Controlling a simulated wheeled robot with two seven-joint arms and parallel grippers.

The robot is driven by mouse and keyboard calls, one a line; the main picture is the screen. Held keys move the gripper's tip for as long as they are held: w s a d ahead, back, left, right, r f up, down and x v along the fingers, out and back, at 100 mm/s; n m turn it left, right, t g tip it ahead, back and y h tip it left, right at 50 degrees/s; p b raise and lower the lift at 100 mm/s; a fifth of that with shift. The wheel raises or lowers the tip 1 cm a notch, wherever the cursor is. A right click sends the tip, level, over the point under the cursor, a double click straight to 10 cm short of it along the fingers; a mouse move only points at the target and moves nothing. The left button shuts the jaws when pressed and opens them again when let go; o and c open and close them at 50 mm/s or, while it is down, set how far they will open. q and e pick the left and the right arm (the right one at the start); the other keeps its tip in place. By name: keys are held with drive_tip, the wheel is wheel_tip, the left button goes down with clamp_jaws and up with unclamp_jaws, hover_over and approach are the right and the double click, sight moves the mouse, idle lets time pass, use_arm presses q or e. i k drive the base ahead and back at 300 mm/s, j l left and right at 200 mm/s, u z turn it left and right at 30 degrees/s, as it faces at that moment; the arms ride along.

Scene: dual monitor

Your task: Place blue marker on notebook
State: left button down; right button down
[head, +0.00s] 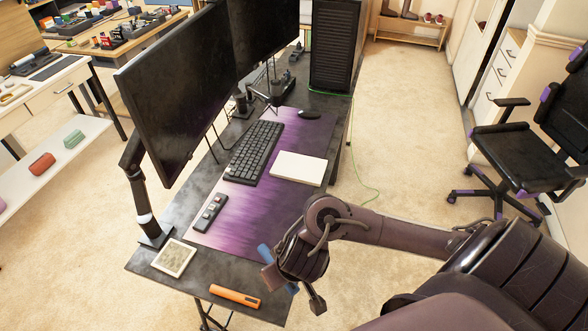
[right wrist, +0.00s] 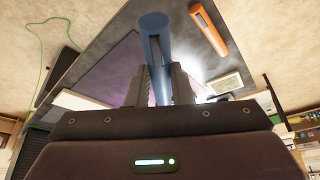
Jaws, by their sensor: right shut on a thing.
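The blue marker (head: 264,252) is in my right gripper (head: 275,272), over the near right part of the desk in the head view. In the right wrist view the marker (right wrist: 155,45) stands between the two fingers (right wrist: 160,85), which are shut on it, and its far end sticks out past them. The gripper hides its middle in the head view. The white notebook (head: 298,168) lies closed on the purple desk mat, right of the keyboard, with nothing on it. The gripper is nearer the camera than the notebook and apart from it. My left gripper is not in view.
On the desk (head: 205,277) are an orange marker (head: 235,296), a pale square tile (head: 173,258), a dark remote-like device (head: 211,212), a keyboard (head: 254,150) and a mouse (head: 308,114). Monitors (head: 180,85) rise along the left. A black tower (head: 335,45) stands behind.

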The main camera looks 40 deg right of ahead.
sight(299, 167)
drive_tip(key=i+l+u, duration=0.1)
drive_tip(key=l+u, duration=0.5)
drive_tip(key=u, duration=0.2)
drive_tip(key=l+u, duration=0.25)
drive_tip(key=l, duration=0.6)
drive_tip(key=l+u, duration=0.1)
drive_tip(key=l, duration=1.25)
drive_tip(key=k+l+u, duration=0.1)
drive_tip(key=l, duration=1.2)
